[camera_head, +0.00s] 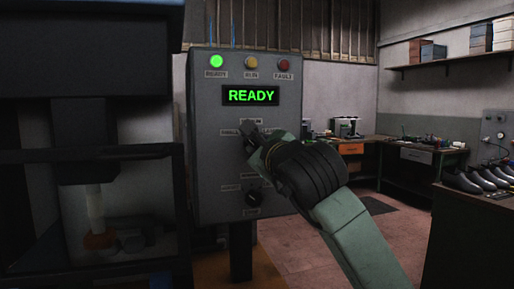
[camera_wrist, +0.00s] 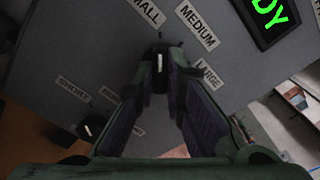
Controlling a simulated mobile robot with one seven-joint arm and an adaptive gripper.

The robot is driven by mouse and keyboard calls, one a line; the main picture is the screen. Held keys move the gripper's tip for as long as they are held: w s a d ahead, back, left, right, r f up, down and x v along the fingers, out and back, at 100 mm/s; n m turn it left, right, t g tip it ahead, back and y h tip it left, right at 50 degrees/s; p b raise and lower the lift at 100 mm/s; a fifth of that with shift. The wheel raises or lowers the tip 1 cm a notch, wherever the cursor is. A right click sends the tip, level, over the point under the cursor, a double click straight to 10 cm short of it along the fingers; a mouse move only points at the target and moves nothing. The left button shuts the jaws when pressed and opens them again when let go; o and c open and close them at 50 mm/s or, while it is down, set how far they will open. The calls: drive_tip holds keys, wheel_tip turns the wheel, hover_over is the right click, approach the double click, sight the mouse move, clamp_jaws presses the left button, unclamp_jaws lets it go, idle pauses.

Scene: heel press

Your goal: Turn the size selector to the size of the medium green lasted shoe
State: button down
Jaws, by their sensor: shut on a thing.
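The size selector is a dark knob on the grey control panel (camera_head: 212,160). In the wrist view the size selector (camera_wrist: 160,57) sits between my fingertips, with the labels SMALL (camera_wrist: 146,11), MEDIUM (camera_wrist: 197,27) and LARGE (camera_wrist: 208,74) around it. Its white mark points roughly up in that picture, seemingly between SMALL and MEDIUM; the exact setting is hard to tell. My gripper (camera_head: 256,143) is shut on the knob; it also shows in the wrist view (camera_wrist: 161,76). Several dark lasted shoes (camera_head: 480,180) stand at the right; I cannot make out a green one.
A second knob (camera_head: 254,196) sits lower on the panel, close under my gripper. The display (camera_head: 250,95) reads READY and the green lamp (camera_head: 217,62) is lit. The dark press (camera_head: 90,155) stands at the left. Open floor lies between panel and benches.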

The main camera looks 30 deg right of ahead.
drive_tip(key=shift+f+m+b, duration=0.15)
drive_tip(key=shift+m+b, duration=0.15)
drive_tip(key=shift+b, duration=0.2)
drive_tip(key=m+b, duration=0.8)
drive_tip(key=shift+m, duration=0.3)
idle(0.3)
drive_tip(key=c, duration=1.7)
unclamp_jaws()
drive_tip(key=shift+o, duration=0.2)
